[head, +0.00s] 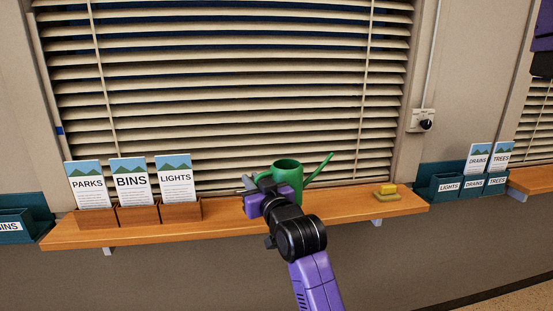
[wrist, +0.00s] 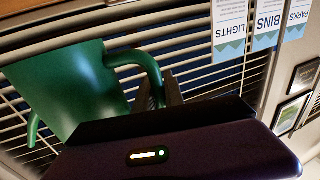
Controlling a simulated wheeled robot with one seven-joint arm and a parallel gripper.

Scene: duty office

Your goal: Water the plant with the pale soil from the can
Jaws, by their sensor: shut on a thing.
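The green watering can (head: 287,173) is at the middle of the wooden shelf in the head view, upright, with its spout pointing up to the right. My gripper (head: 251,182) is at the can's left side. In the wrist view the can (wrist: 70,88) fills the left part, and its curved handle runs down between my gripper's fingers (wrist: 160,92), which are shut on it. My wrist and arm hide the can's base, so I cannot tell whether it touches the shelf. No plant or soil shows in either view.
The wooden shelf (head: 230,222) runs under the window blinds (head: 230,90). Leaflet holders marked PARKS (head: 97,219), BINS and LIGHTS stand at its left. A yellow block on a small base (head: 386,190) sits at its right. Teal racks (head: 440,186) flank the shelf.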

